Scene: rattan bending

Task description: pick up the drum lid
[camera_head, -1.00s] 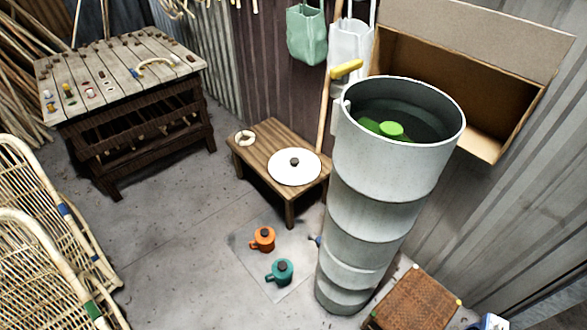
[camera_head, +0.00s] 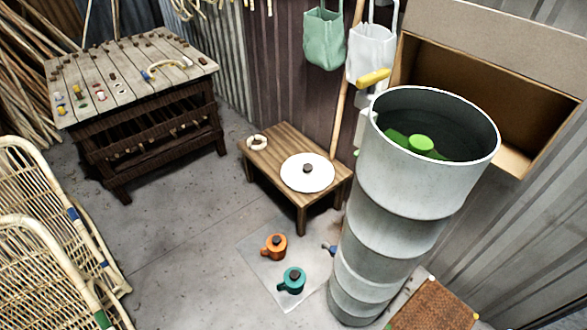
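The drum lid, a round white disc (camera_head: 320,178) with a dark knob in its middle, lies flat on a low wooden table (camera_head: 281,144) in the head view. The tall grey drum (camera_head: 400,187) stands to the right of the table. Its top is open, and a green piece with a round knob (camera_head: 420,143) shows inside. A yellow handle (camera_head: 373,77) sticks out by the drum's rim. Neither of my grippers is in view.
An orange pot (camera_head: 274,247) and a teal pot (camera_head: 292,281) stand on a pale mat. A pegged workbench (camera_head: 135,75) is at the back left, and rattan chairs (camera_head: 45,230) are at the left. A cardboard box (camera_head: 450,60) is behind the drum. Open floor lies left of the mat.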

